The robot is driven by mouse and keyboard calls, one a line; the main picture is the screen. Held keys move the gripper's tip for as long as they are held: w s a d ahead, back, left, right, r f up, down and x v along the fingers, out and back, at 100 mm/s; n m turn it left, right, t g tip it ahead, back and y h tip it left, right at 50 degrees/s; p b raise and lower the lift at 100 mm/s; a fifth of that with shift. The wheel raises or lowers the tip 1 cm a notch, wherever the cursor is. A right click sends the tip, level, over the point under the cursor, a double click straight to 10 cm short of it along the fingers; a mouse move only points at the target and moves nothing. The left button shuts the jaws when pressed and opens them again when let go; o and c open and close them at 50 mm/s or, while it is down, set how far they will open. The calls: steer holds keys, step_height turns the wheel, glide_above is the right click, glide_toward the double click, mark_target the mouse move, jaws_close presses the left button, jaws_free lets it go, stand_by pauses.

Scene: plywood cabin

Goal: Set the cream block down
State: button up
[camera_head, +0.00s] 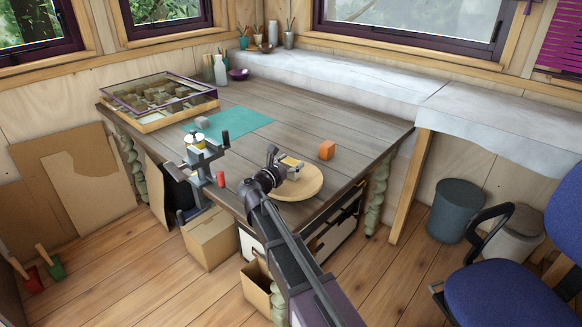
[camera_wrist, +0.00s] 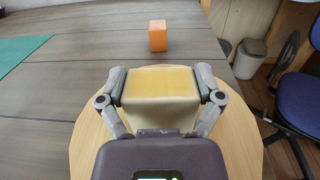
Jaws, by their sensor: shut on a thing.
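The cream block (camera_wrist: 160,84) is between the two fingers of my gripper (camera_wrist: 161,97) in the wrist view, with a yellowish top face. My gripper is shut on it. In the head view the block (camera_head: 291,161) shows only in part at my gripper (camera_head: 284,166). My gripper and the block are over the round wooden board (camera_head: 308,187), which also fills much of the wrist view (camera_wrist: 88,140). Whether the block's underside touches the board cannot be seen.
An orange block (camera_head: 327,150) stands on the table (camera_head: 300,115) just behind the board. A grey block (camera_head: 202,122) lies on a teal mat (camera_head: 245,122) at the left. The table's back middle is clear.

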steer(key=shift+f, duration=0.25)
steer(key=o, duration=0.9)
steer(key=shift+r, duration=0.1)
steer(key=shift+r, duration=0.15)
steer(key=v, duration=1.2)
steer(key=shift+s, duration=0.15)
